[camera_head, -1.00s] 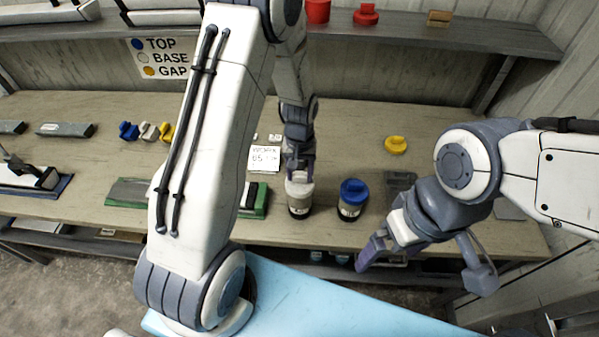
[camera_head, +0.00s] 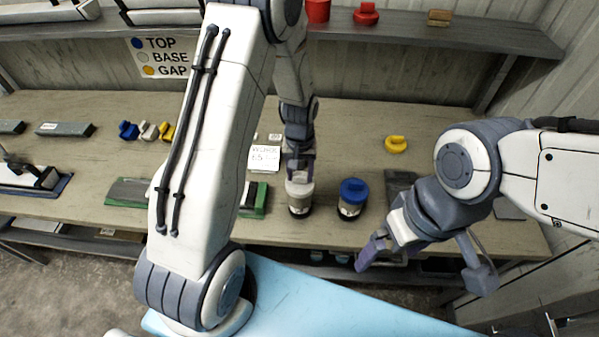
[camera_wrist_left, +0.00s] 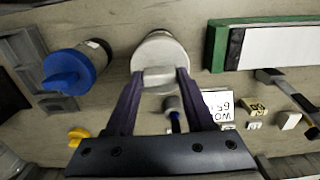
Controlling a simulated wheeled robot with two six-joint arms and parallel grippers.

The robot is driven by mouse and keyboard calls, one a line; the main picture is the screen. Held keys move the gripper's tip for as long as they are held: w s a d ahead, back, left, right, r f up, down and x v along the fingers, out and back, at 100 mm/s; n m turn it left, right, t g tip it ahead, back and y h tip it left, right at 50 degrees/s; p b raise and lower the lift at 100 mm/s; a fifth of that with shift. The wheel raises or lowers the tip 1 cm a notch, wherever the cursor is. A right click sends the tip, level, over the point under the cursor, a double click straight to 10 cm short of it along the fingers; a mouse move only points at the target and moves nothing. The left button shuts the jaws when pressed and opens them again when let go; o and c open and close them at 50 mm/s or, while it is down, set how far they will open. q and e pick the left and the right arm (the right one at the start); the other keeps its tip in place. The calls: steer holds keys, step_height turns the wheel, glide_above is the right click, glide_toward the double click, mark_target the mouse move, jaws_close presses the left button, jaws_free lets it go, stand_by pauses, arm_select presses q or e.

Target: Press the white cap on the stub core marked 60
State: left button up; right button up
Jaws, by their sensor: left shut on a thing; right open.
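A white cap (camera_head: 299,188) sits on top of a short stub core (camera_head: 299,210) at the table's front edge. My left gripper (camera_head: 299,172) is shut on the cap's raised grip from above. The left wrist view shows the white cap (camera_wrist_left: 163,52) with its grip between the two fingers (camera_wrist_left: 158,76). The number on this core cannot be read. To its right stands another stub core (camera_head: 349,209) with a blue cap (camera_head: 353,190) on it. My right gripper (camera_head: 378,250) is open and empty in front of the table, at the right.
A yellow cap (camera_head: 396,144) lies on the table at right. A white card (camera_head: 263,158) with writing lies behind the capped core. A green-edged tray (camera_head: 127,191) is to the left. Blue, white and yellow caps stand further left. A shelf (camera_head: 440,38) runs along the back.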

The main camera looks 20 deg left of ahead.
arm_select(q)
steer(key=shift+f+b, duration=0.75)
steer(key=shift+f, duration=0.35)
steer(key=o, duration=1.5)
steer(key=shift+c, duration=0.2)
steer(key=shift+r, duration=0.15)
steer(key=shift+r+p, duration=2.85)
steer(key=shift+r, duration=0.6)
steer(key=shift+f, duration=0.15)
step_height(320, 180, down, 7)
steer(key=b, duration=0.5)
steer(key=shift+r, duration=0.2)
steer(key=shift+r, duration=0.2)
